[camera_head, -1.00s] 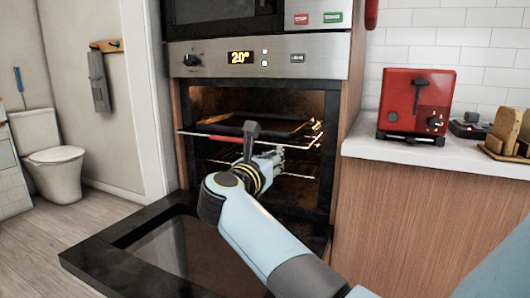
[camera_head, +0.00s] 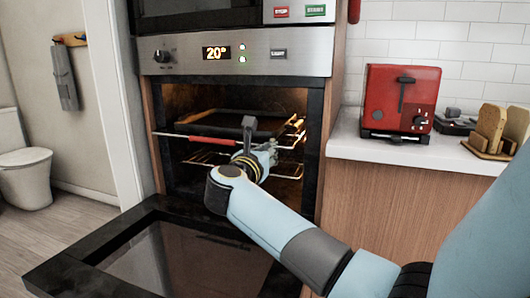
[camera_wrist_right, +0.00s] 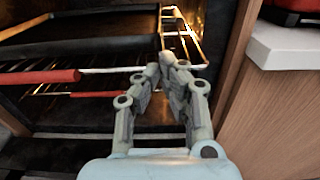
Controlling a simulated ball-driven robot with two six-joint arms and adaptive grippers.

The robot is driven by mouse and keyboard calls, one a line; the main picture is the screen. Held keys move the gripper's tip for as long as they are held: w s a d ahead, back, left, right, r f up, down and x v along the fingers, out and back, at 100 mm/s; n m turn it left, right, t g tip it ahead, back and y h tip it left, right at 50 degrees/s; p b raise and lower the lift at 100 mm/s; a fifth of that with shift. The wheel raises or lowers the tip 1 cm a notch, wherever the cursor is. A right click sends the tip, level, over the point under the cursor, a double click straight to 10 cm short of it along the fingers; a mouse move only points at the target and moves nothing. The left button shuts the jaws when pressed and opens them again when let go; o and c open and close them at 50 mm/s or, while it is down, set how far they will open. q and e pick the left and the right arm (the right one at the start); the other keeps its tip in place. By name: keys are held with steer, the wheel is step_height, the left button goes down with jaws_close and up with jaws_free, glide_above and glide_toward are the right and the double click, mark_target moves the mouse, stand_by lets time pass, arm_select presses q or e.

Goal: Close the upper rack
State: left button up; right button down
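The upper rack (camera_head: 205,139) sticks out of the open oven, with a red sleeve on the left part of its front bar. In the right wrist view the rack's bare metal bar (camera_wrist_right: 112,71) runs behind my fingertips. A dark tray (camera_head: 225,122) sits on the rack. My right gripper (camera_head: 262,152) is at the right part of the front bar. In the right wrist view my right gripper (camera_wrist_right: 160,66) has its fingertips almost together, with nothing visibly held. Whether they touch the bar is unclear. My left gripper is out of view.
The oven door (camera_head: 85,246) is folded down in front, below my right arm. A lower rack (camera_wrist_right: 97,94) with a red sleeve sits beneath. A counter (camera_head: 400,150) with a red toaster (camera_head: 400,100) stands right of the oven. Floor is clear at left.

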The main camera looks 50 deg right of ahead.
mark_target(281, 134)
steer(key=b+x, duration=0.2)
steer(key=x, duration=1)
steer(key=shift+d, duration=0.2)
steer(key=shift+w+d+r, duration=0.1)
steer(key=shift+w+r, duration=0.05)
